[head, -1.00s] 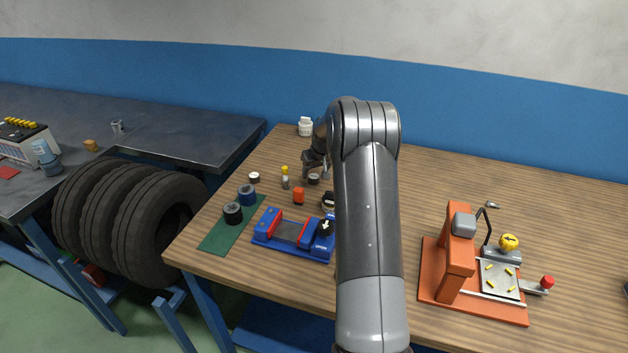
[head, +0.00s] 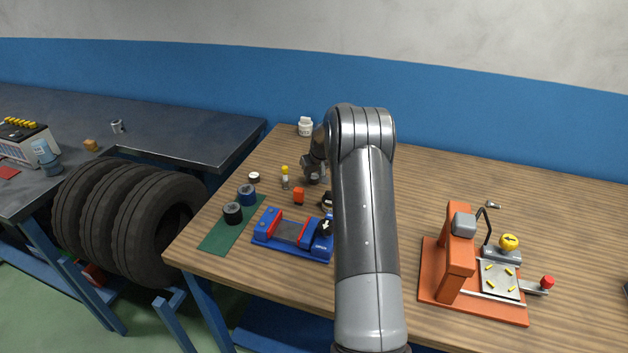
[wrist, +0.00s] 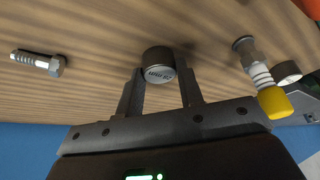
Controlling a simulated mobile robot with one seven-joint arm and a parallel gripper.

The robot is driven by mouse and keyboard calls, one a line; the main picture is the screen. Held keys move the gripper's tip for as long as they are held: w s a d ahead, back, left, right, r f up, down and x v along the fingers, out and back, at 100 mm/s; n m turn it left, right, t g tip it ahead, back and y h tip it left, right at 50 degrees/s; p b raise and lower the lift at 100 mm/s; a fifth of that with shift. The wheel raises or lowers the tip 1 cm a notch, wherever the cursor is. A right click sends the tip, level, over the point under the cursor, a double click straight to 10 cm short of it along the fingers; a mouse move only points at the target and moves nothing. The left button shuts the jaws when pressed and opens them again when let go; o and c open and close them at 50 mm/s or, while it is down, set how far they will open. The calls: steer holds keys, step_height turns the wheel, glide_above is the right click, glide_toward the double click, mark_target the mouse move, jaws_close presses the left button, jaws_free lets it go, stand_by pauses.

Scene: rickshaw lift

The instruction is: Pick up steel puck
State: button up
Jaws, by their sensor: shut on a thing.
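The steel puck (wrist: 159,66) is a short dark cylinder with a pale, marked top face, seen between my fingers in the wrist view. My gripper (wrist: 160,85) is shut on it, one finger on each side. In the head view my gripper (head: 314,178) is down at the wooden table's far left part, and the puck there is mostly hidden by it. I cannot tell whether the puck is clear of the table top.
A yellow-tipped metal piece (wrist: 262,78) and a small round pale-topped piece (wrist: 287,72) are close by, with a bolt (wrist: 38,63) on the other side. An orange press (head: 458,262) is at right.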

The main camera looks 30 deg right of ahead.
mark_target(315, 177)
steer(key=shift+c, duration=0.5)
steer(key=shift+r, duration=0.1)
steer(key=shift+r, duration=0.6)
step_height(315, 177, up, 3)
steer(key=shift+f, duration=0.15)
steer(key=s+d+r, duration=0.7)
steer(key=s+d, duration=0.1)
steer(key=s, duration=0.1)
steer(key=s+d+m+h, duration=0.2)
steer(key=s+d+m, duration=0.2)
steer(key=s+d, duration=1.85)
steer(key=w+f, duration=0.2)
steer(key=w, duration=0.2)
steer(key=w+a+f, duration=0.1)
steer(key=w+f, duration=0.1)
steer(key=w, duration=0.1)
steer(key=w+a+f, duration=0.1)
steer(key=w+f, duration=0.1)
steer(key=w, duration=0.2)
steer(key=shift+w+a+f, duration=0.2)
steer(key=shift+w+f, duration=0.1)
steer(key=shift+f, duration=2.1)
